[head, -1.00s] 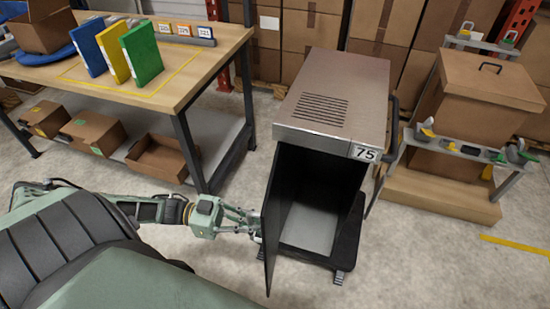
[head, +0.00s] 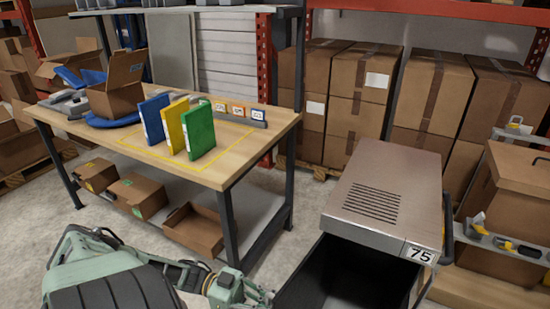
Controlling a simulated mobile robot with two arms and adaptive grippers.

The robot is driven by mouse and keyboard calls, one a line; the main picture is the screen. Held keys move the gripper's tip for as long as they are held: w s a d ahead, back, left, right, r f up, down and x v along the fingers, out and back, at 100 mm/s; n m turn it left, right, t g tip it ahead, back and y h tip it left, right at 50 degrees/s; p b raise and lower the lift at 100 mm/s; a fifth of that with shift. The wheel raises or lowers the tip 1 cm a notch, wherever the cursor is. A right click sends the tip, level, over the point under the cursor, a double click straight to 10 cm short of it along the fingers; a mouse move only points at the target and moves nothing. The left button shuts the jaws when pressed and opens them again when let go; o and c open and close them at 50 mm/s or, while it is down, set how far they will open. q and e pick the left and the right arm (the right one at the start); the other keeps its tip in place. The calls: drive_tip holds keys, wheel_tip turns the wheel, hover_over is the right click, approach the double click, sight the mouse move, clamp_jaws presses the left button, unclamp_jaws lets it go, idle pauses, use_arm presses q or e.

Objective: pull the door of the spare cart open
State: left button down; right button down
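The grey metal cart (head: 385,195) with the label 75 stands at the lower right, with slots in its top. Its front is open onto a dark interior (head: 365,283). Its black door (head: 302,272) is swung out to the left and cut off by the bottom edge. My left gripper (head: 262,298) is at the bottom edge, beside the outer face of the door. Its fingertips are small and partly cut off, so I cannot tell whether they touch or hold the door. My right gripper is out of view.
A wooden workbench (head: 238,150) at the left carries blue, yellow and green binders (head: 198,131) and an open box (head: 117,90). Cardboard boxes are stacked behind the cart. A stand with a large box (head: 510,200) is close on the right.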

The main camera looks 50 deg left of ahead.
use_arm(q)
drive_tip(key=c, duration=2.5)
unclamp_jaws()
drive_tip(key=shift+s+d+f, duration=0.15)
drive_tip(key=shift+s+f, duration=0.05)
drive_tip(key=shift+s, duration=0.25)
drive_tip(key=o, duration=0.6)
drive_tip(key=shift+s+r, duration=0.1)
drive_tip(key=shift+s, duration=0.1)
drive_tip(key=shift+c, duration=0.2)
drive_tip(key=shift+o, duration=0.6)
drive_tip(key=shift+w, duration=0.2)
drive_tip(key=v, duration=1.2)
